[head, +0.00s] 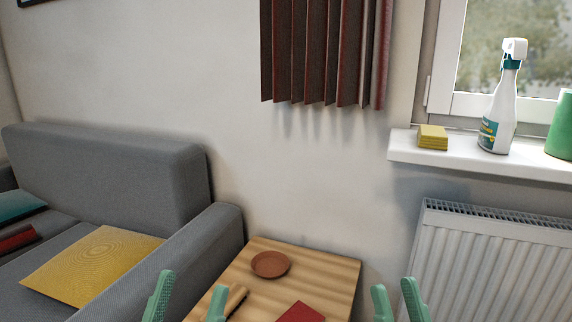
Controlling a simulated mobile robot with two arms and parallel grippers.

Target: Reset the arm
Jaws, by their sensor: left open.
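My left gripper (190,283) shows at the bottom edge of the head view as two green fingers standing apart. It is open, with nothing seen between its fingertips. It is in front of the wooden table's (318,268) left side. My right gripper (394,287) shows at the bottom edge, right of the table and in front of the wall and radiator. Its two green fingertips are apart, with a narrower gap and nothing seen between them. The lower parts of both grippers and both arms are out of view.
The table holds a brown round dish (270,264), a red flat item (300,312) and a wooden piece (237,298). A grey sofa (120,165) with a yellow cushion (92,265) stands left. A radiator (490,255) is right, below a sill with a spray bottle (497,115) and sponges (432,137).

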